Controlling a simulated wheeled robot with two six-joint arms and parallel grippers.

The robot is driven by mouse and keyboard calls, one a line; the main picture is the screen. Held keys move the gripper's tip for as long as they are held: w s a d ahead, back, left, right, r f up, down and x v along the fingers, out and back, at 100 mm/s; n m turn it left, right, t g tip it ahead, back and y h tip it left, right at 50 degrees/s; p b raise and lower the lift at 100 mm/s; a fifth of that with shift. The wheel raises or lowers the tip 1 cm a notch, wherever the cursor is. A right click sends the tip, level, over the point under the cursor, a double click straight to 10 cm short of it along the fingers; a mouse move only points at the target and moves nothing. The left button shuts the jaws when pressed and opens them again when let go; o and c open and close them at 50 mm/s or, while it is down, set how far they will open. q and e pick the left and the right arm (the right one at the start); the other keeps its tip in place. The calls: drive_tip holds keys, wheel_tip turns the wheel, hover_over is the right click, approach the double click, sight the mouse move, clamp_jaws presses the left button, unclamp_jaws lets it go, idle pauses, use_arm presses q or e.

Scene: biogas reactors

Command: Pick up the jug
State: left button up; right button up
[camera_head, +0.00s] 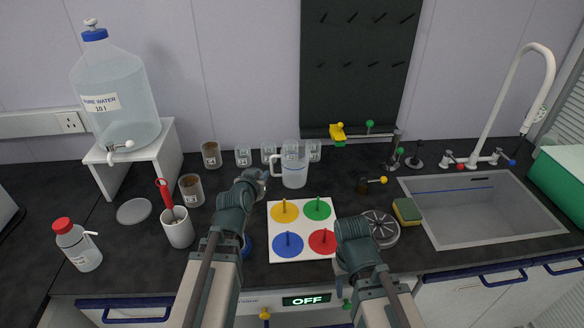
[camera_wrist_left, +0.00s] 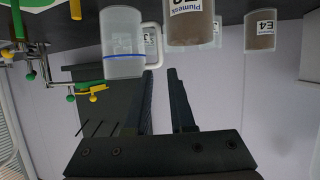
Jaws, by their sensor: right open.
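The jug (camera_head: 294,173) is a clear, whitish container with a handle on its left side. It stands upright on the dark worktop, behind the white board. In the left wrist view, which is upside down, the jug (camera_wrist_left: 122,48) shows a blue line and its handle. My left gripper (camera_head: 262,178) is just left of the handle in the head view. Its fingers (camera_wrist_left: 160,74) are apart with nothing between them, and contact with the handle cannot be made out. My right gripper (camera_head: 343,282) is low at the front, well away from the jug, largely hidden by its own arm.
A white board (camera_head: 273,250) with coloured discs lies in front of the jug. Several labelled jars (camera_head: 243,156) stand behind and left; a brown jar (camera_wrist_left: 190,24) looms close in the wrist view. The sink (camera_head: 480,215) and sponge (camera_head: 407,211) are at right, a water tank (camera_head: 118,90) at left.

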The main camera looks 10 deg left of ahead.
sight(271, 164)
use_arm(q)
drive_tip(key=b+x, duration=0.5)
drive_tip(key=x, duration=0.9)
drive_tip(key=shift+s+f, duration=0.1)
clamp_jaws()
idle(1.3)
